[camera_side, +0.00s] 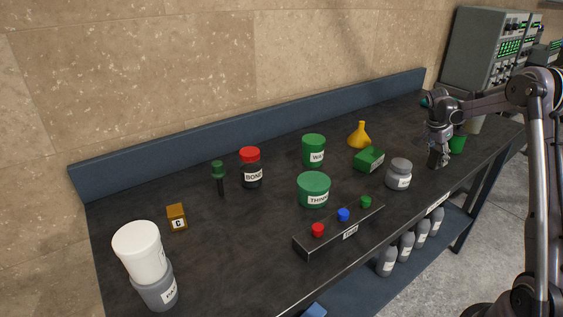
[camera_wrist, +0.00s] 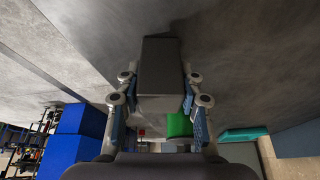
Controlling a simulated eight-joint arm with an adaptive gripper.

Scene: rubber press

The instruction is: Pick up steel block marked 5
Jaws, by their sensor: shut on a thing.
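A dark grey steel block (camera_wrist: 161,75) fills the space between the fingers of my gripper (camera_wrist: 160,105) in the wrist view. The fingers are shut on its two sides. Its number is not readable from here. In the side view my gripper (camera_side: 437,158) is low over the right end of the black bench, with the dark block (camera_side: 433,160) partly hidden by the fingers. I cannot tell whether the block touches the bench top.
A green cup (camera_side: 457,144) stands just right of my gripper, and a grey jar (camera_side: 398,174) stands to its left. A green box (camera_side: 368,159), a yellow funnel (camera_side: 359,136) and a rack with coloured knobs (camera_side: 338,232) are farther left. The bench's front edge is close by.

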